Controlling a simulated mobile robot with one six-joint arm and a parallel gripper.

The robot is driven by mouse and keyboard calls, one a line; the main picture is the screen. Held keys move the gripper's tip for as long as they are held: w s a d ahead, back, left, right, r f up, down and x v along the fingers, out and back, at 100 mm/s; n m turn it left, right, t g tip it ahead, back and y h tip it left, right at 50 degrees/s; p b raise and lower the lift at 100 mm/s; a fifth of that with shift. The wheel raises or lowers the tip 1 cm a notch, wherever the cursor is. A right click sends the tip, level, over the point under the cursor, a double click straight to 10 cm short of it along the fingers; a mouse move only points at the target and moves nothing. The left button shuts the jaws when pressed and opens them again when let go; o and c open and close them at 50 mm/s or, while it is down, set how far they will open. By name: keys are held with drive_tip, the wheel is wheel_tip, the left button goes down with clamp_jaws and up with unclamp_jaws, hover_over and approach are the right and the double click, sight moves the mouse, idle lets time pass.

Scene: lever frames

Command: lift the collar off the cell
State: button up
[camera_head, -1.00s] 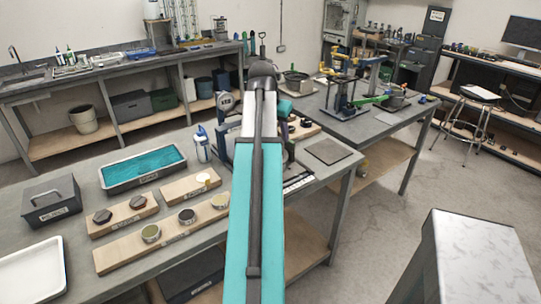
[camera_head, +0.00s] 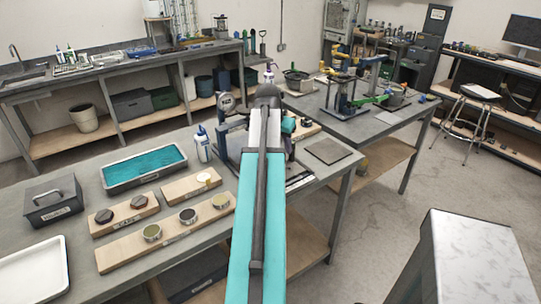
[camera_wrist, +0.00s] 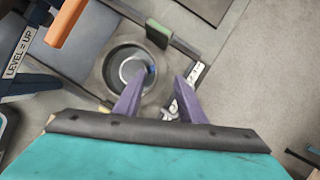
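In the wrist view, a dark round ring (camera_wrist: 112,62), which looks like the collar, surrounds a round cell with a pale, shiny centre (camera_wrist: 131,68). They sit on a grey plate. Where collar ends and cell begins is hard to tell. My gripper (camera_wrist: 158,88) shows two purple fingers set apart, with nothing between them. The left fingertip overlaps the near right part of the ring in the picture; the right one is off to its right. Contact cannot be told. In the head view my teal arm hides the collar, the cell and most of the gripper area.
A blue frame labelled "LEVEL = UP" (camera_wrist: 18,52) and an orange bar (camera_wrist: 68,20) stand left of the ring. A dark bar with a green block (camera_wrist: 158,30) lies beyond it. On the bench are a white bottle (camera_head: 203,145) and a teal-filled tray (camera_head: 112,183).

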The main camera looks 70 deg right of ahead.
drive_tip(key=shift+p+x, duration=0.85)
drive_tip(key=shift+x, duration=1.75)
drive_tip(key=shift+a, duration=0.1)
drive_tip(key=shift+c, duration=0.5)
clamp_jaws()
